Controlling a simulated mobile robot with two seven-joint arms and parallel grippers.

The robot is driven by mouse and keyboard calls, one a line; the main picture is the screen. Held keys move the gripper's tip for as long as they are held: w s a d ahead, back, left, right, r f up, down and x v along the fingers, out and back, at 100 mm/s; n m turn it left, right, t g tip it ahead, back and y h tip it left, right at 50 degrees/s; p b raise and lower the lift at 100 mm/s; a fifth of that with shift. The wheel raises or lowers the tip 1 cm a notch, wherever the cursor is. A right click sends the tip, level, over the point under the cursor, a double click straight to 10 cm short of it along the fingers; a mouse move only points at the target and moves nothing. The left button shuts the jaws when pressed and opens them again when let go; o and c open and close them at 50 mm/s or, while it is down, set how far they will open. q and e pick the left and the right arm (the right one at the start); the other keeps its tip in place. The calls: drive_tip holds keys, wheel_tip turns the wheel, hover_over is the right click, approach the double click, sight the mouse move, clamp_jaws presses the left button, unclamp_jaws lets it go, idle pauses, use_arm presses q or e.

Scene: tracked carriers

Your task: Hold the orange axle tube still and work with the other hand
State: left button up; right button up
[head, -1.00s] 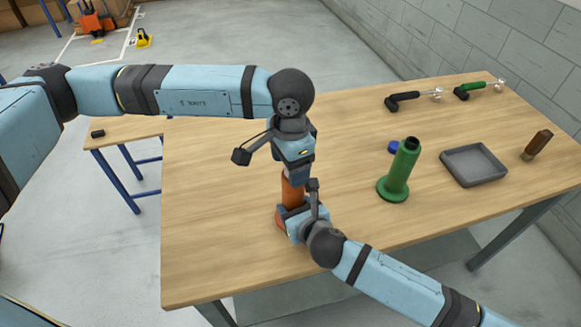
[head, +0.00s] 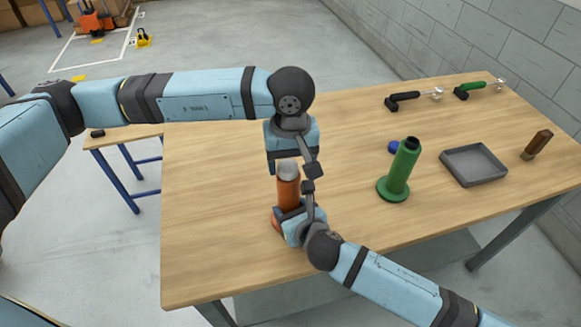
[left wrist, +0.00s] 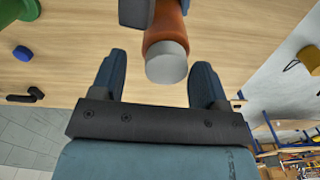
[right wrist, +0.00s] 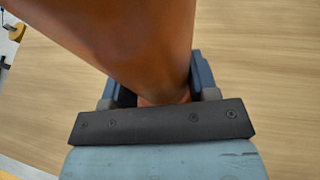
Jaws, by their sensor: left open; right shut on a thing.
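The orange axle tube (head: 288,195) stands upright on the table with a pale grey cap (head: 288,167) on its top end. My right gripper (head: 292,214) is shut around its lower part; the orange tube fills much of the right wrist view (right wrist: 125,40). My left gripper (head: 292,163) is open at the top of the tube. In the left wrist view, the grey cap (left wrist: 167,62) shows just beyond the gap between the two open fingers (left wrist: 158,80). The fingers do not visibly touch it.
Further right are a grey tray (head: 473,165), a brown-handled tool (head: 537,145), a black-handled tool (head: 413,98) and a green-handled tool (head: 478,88). The table's left part is clear.

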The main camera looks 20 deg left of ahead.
use_arm(q)
drive_tip(key=n, duration=0.6)
drive_tip(key=shift+s, duration=0.1)
drive_tip(key=n, duration=0.5)
drive_tip(key=shift+w+a, duration=0.1)
drive_tip(key=shift+w, duration=0.1)
drive_tip(key=c, duration=0.8)
